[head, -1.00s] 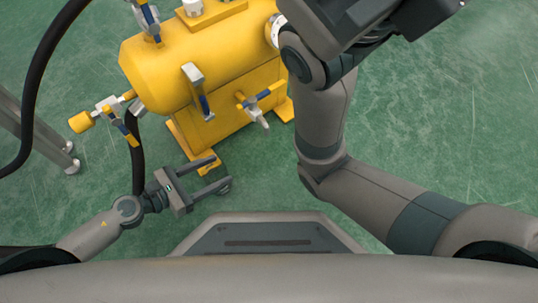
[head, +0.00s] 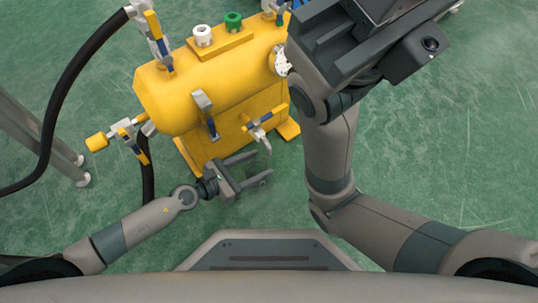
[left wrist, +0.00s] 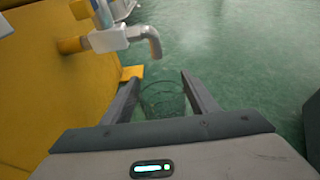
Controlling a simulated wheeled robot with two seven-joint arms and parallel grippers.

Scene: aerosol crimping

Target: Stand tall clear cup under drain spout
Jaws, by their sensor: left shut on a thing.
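The tall clear cup (left wrist: 162,98) is see-through and stands between the fingers of my left gripper in the left wrist view. My left gripper (head: 263,167) is shut on it, and in the head view the cup is too faint to make out. The drain spout (head: 266,147) is a grey bent pipe on the front of the yellow tank (head: 225,85). The spout's downturned end (left wrist: 156,50) shows just beyond the cup and fingertips in the left wrist view. I cannot tell whether the cup's mouth is directly below it. My right gripper's fingers are out of the picture.
A blue-handled valve (head: 258,123) sits above the spout, and another valve (head: 205,110) hangs left of it. A black hose (head: 62,95) and metal legs (head: 60,145) stand at left. Green floor (head: 480,150) is clear at right.

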